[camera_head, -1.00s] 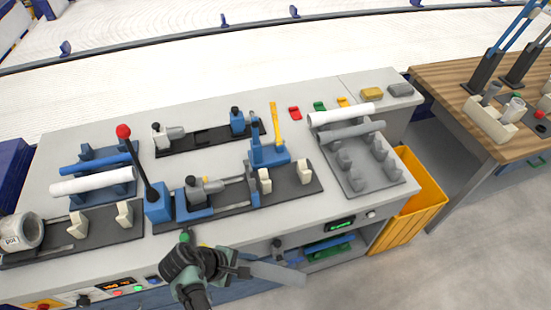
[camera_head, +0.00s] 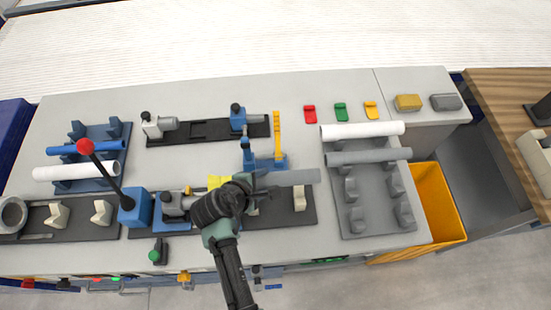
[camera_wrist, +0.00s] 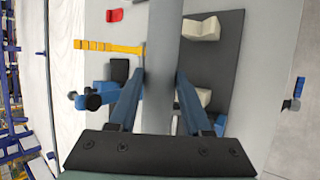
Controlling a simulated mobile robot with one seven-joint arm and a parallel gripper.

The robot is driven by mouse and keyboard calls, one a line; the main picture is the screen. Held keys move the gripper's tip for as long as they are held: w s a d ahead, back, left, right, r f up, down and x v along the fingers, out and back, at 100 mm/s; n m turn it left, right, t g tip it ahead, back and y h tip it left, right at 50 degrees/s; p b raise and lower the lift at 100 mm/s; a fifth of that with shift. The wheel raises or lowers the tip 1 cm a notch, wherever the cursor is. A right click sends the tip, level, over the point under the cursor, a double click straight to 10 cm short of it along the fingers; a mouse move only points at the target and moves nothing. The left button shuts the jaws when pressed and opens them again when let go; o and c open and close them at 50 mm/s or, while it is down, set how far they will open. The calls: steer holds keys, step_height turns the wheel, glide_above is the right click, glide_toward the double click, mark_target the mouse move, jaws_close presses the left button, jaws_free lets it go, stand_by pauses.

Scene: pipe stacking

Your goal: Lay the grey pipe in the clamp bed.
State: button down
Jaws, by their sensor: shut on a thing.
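My gripper (camera_head: 254,193) is shut on a grey pipe (camera_head: 292,178), whose free end points right in the head view. The clamp bed is a dark plate (camera_head: 285,217) with cream V-blocks, a blue upright and a yellow lever (camera_head: 277,130). One V-block (camera_head: 299,198) shows just in front of the pipe. In the wrist view the pipe (camera_wrist: 160,40) runs between my gripper's fingers (camera_wrist: 160,80), left of the cream V-blocks (camera_wrist: 202,28) and beside the dark plate (camera_wrist: 215,60). The pipe appears above the bed; its exact height is unclear. My arm hides the bed's middle.
A rack (camera_head: 375,215) at right holds a white pipe (camera_head: 362,131) and another grey pipe (camera_head: 368,157). A red-knobbed lever (camera_head: 86,147) rises at left. A blue rack (camera_head: 117,134) holds blue and white pipes. A yellow bin (camera_head: 437,200) stands at right.

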steer(key=shift+s+a+f+b, duration=0.1)
steer(key=shift+s+f+b, duration=0.05)
steer(key=shift+f+b, duration=0.3)
steer(key=shift+s+a+f+b, duration=0.1)
steer(key=shift+f+b, duration=0.25)
steer(key=shift+b, duration=0.2)
step_height(320, 180, down, 9)
steer(key=b, duration=0.8)
steer(key=shift+w+r, duration=0.1)
steer(key=shift+r, duration=0.05)
steer(key=shift+d, duration=0.1)
steer(key=shift+c, duration=1.3)
jaws_free()
